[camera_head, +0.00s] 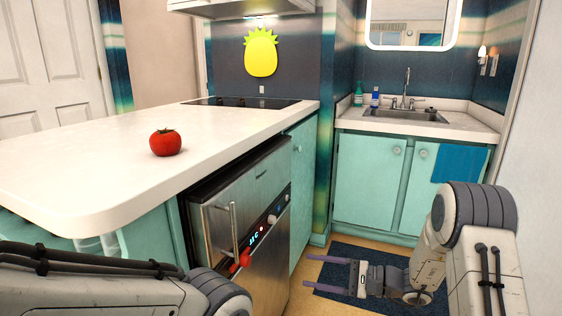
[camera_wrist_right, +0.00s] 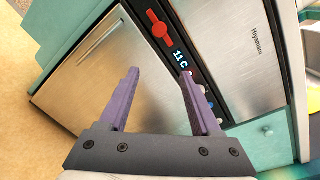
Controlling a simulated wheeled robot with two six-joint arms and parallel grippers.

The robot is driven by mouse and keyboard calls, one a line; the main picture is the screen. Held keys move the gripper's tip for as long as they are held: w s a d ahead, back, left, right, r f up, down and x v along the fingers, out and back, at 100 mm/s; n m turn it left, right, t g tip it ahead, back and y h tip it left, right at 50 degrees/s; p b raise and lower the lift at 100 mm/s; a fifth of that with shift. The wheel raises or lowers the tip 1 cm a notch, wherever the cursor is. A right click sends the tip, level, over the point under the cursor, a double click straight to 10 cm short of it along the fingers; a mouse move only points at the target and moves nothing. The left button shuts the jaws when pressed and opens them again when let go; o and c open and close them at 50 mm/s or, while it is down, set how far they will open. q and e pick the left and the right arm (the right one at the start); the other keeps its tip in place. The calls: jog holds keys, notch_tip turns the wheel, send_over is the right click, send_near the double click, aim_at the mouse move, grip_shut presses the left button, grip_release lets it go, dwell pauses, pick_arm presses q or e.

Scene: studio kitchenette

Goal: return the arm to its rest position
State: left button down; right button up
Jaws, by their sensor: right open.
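My right gripper (camera_head: 318,270) is open and empty in the head view, at the lower right, in front of the oven and above the dark floor mat. Its two purple fingers point left toward the oven. In the right wrist view my right gripper (camera_wrist_right: 160,95) shows its fingers spread, with nothing between them but the steel oven front beyond. My left arm (camera_head: 120,285) comes in at the lower left of the head view; its gripper is out of the picture.
A tomato (camera_head: 166,142) sits on that counter. Teal sink cabinets (camera_head: 368,180) stand behind; a dark mat (camera_head: 345,262) lies on the floor.

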jog(key=s+a+f+n+g+h, duration=0.1)
jog(key=s+f+n+g+h, duration=0.2)
jog(key=s, duration=0.4)
jog(key=s+f+n+g+h, duration=0.1)
jog(key=s+n+g+h, duration=0.2)
jog(key=s, duration=0.4)
jog(key=s+d+n+t+h, duration=0.2)
jog(key=s+d+n+h, duration=0.25)
jog(key=d+h, duration=0.55)
jog(key=s+a+r+n+p, duration=0.3)
jog(key=s+a+r+p, duration=0.1)
jog(key=r+p, duration=0.8)
jog(key=s+a+r+n+g+p, duration=0.1)
jog(key=s+a+r+p, duration=0.3)
jog(key=r+p, duration=0.9)
jog(key=s+a+r+n+p, duration=0.4)
jog(key=r+p, duration=0.8)
jog(key=r, duration=0.7)
jog(key=shift+s+a+r+n+g+y+p, duration=0.3)
jog(key=shift+s+a+r+n+y, duration=0.1)
jog(key=shift+s+a, duration=0.15)
